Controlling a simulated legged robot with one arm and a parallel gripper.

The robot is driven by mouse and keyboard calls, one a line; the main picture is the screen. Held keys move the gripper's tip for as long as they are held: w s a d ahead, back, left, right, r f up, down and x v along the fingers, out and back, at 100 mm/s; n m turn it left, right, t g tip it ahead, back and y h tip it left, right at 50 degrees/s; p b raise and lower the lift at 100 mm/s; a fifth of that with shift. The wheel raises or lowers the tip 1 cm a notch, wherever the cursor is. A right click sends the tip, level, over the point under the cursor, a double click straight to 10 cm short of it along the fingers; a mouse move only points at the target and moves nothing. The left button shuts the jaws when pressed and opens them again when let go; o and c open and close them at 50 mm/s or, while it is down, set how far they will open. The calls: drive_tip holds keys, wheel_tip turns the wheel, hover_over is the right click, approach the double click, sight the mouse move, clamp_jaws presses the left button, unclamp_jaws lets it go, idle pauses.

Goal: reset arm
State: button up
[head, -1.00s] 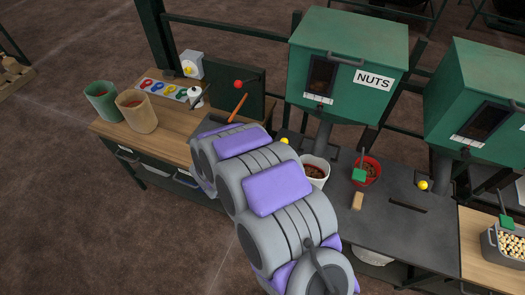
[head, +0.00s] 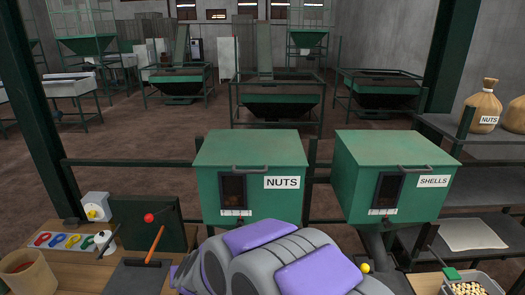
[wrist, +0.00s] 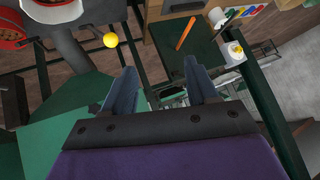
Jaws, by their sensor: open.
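My gripper (wrist: 157,92) is open and empty in the wrist view, its two grey fingers apart with nothing between them. In the head view my arm rises from the bottom middle in front of the bench, and the gripper itself does not show there. In the wrist view a green surface (wrist: 60,145) lies below and left of the fingers. A yellow ball knob (wrist: 110,40) is up and left of the fingers, apart from them. An orange handle (wrist: 187,33) shows beyond the right finger.
Two green hoppers, NUTS (head: 250,180) and SHELLS (head: 398,180), stand behind my arm. A red ball knob (head: 149,218) and a tan bucket (head: 27,272) are at left. A grey tray of nuts (head: 470,286) is at lower right. Bulk bags (head: 484,106) sit on a shelf at right.

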drive_tip(key=s+d+f+m+g+h+b, duration=0.1)
drive_tip(key=s+d+g+b, duration=0.3)
drive_tip(key=s+d, duration=1.2)
drive_tip(key=s+d+f+m+g+h+b, duration=0.1)
drive_tip(key=s+d+g+h+b, duration=0.3)
drive_tip(key=s+d, duration=1.3)
drive_tip(key=shift+s+d+f+m+g+b, duration=0.15)
drive_tip(key=shift+d+f+m+g+b, duration=0.25)
drive_tip(key=shift+d+b, duration=0.6)
